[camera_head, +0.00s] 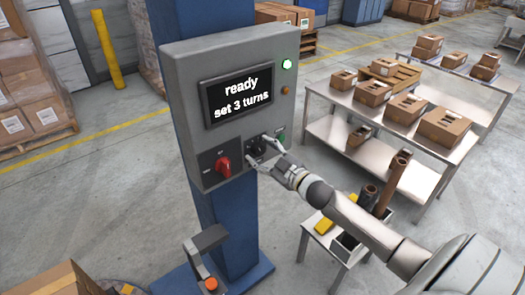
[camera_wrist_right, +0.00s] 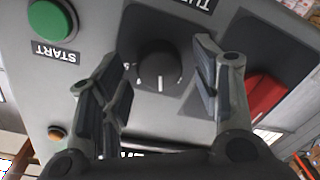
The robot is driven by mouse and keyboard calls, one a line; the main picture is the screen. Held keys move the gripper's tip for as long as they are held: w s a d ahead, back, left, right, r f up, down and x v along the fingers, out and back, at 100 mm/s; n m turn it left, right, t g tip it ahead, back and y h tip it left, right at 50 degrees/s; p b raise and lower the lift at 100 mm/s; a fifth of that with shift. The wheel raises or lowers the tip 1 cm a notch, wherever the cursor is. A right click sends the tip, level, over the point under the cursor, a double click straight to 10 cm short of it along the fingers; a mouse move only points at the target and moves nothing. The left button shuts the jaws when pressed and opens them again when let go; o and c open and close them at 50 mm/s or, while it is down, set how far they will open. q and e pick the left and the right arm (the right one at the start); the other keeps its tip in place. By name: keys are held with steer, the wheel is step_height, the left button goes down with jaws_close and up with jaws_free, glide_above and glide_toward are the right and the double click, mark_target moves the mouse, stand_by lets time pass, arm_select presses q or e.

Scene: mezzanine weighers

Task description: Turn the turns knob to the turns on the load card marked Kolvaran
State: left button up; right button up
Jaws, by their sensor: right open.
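The turns knob (camera_wrist_right: 158,65) is black and round, with a white pointer line toward the bottom of the right wrist view. Small marks flank it; its label is cut off and upside down. In the head view the knob (camera_head: 254,145) is on the lower face of a grey control box (camera_head: 180,75). The box's screen (camera_head: 238,95) reads "ready, set 3 turns". My right gripper (camera_head: 261,152) is open, its fingers on either side of the knob; in the wrist view the fingers (camera_wrist_right: 160,77) show gaps to it. No load card is readable. My left gripper is out of view.
A red switch (camera_head: 223,165) and a green START button (camera_wrist_right: 52,22) flank the knob. The box hangs on a blue column (camera_head: 226,220). Steel tables (camera_head: 345,103) with cartons stand right; a small table (camera_head: 335,240) holds brown cylinders. Pallets of cartons stand left.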

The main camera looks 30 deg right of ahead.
steer(key=shift+w, duration=0.1)
steer(key=shift+c, duration=0.2)
steer(key=c, duration=1)
steer(key=shift+n, duration=0.3)
steer(key=n, duration=0.3)
steer(key=shift+a+n, duration=0.1)
steer(key=shift+n, duration=1.9)
